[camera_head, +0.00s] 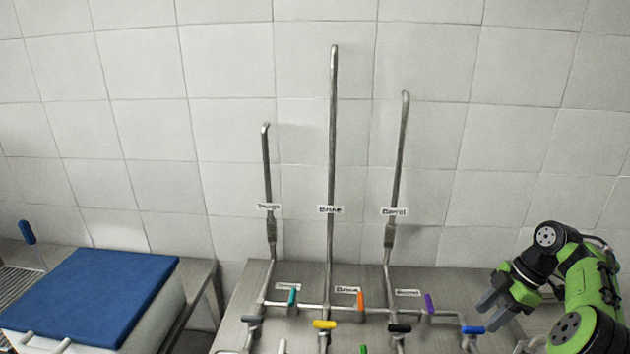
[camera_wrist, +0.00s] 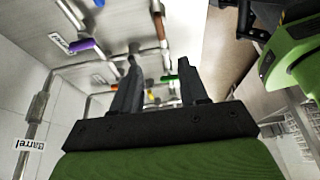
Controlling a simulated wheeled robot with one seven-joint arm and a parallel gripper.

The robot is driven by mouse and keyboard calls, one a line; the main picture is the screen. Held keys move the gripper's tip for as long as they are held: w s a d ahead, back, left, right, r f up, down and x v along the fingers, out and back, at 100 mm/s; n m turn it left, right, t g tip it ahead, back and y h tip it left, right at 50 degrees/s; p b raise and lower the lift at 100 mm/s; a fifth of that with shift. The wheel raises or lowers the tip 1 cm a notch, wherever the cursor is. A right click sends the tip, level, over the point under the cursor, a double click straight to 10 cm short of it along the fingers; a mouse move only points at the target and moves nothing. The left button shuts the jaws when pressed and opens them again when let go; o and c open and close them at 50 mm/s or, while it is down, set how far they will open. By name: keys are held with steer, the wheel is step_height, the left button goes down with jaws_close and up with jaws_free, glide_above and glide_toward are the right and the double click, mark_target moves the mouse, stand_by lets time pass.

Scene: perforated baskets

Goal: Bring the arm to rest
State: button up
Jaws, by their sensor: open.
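My gripper (camera_head: 489,312) is at the right of the head view, beside the pipe stand and above its steel top. Its two fingers are apart with nothing between them. In the wrist view my gripper (camera_wrist: 160,75) also shows open and empty, with pipes and coloured handles beyond the fingertips. My green and black arm is bent at the right edge of the head view.
A steel stand (camera_head: 450,277) carries pipes with several coloured valve handles, including a blue handle (camera_head: 472,330) close to my gripper and a purple handle (camera_head: 429,303). Three tall pipes rise before the tiled wall (camera_head: 520,65). A blue-lidded box (camera_head: 90,290) is at the left.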

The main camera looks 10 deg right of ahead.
steer(key=a+r+m+h, duration=0.15)
steer(key=a+r, duration=0.25)
steer(key=a, duration=0.4)
steer(key=a+r+m+h, duration=0.1)
steer(key=a+r+m, duration=0.25)
steer(key=a, duration=0.55)
steer(key=a+r+m+h, duration=0.1)
steer(key=a+r, duration=0.4)
steer(key=a, duration=0.3)
steer(key=s+a+f+m+t, duration=0.1)
steer(key=s+a+m+t, duration=0.1)
steer(key=s, duration=0.7)
steer(key=s+a+f+m+t, duration=0.1)
steer(key=s+a+m, duration=0.4)
steer(key=s, duration=0.5)
steer(key=shift+a+f+m+t+h, duration=0.2)
steer(key=shift+f+m+t+h, duration=0.2)
steer(key=shift+m+t, duration=0.4)
